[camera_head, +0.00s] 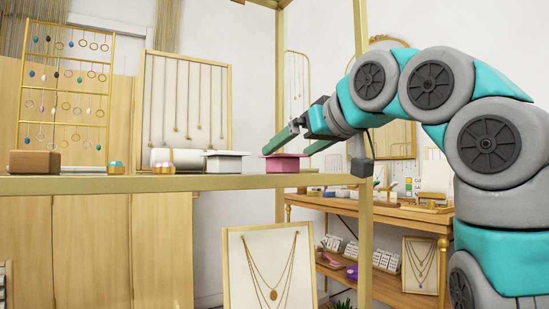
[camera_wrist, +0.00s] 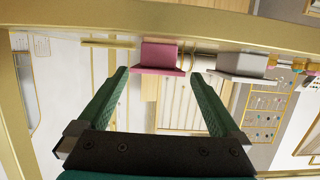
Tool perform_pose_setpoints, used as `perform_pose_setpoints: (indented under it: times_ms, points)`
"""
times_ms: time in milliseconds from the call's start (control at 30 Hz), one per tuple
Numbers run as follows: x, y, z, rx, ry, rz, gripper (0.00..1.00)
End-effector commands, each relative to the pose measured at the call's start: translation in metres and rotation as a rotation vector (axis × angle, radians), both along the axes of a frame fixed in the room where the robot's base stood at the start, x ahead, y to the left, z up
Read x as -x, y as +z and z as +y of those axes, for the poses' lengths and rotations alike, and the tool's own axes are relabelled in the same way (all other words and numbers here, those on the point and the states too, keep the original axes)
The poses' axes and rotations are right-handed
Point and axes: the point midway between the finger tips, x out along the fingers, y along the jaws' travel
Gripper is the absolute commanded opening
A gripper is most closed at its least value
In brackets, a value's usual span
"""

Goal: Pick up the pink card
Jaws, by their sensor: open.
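The pink card (camera_head: 287,157) is a thin flat plate lying level on a pink block near the right end of the gold-edged shelf. In the wrist view the pink card (camera_wrist: 158,71) shows as a wide edge against the pink block, ahead of my fingertips and between their lines. My gripper (camera_head: 287,149) is open and empty, its green fingers reaching in from the right at about card height. In the wrist view my gripper (camera_wrist: 160,74) has its fingers spread wider than the card. I cannot tell whether a finger touches it.
A white block with a flat top (camera_head: 225,161) stands just left of the pink one. A gold post (camera_head: 364,215) rises near my wrist. A white roll (camera_head: 176,158), small colored items and a brown box (camera_head: 35,163) stand farther left along the shelf (camera_head: 130,184).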

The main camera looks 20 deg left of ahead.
Motion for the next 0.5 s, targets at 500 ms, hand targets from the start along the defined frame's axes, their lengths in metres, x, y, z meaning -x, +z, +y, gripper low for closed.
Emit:
perform_pose_setpoints:
  times_ms: [500]
  points:
    - [-0.028,-0.011,0.029,0.0,0.001,-0.001,1.0]
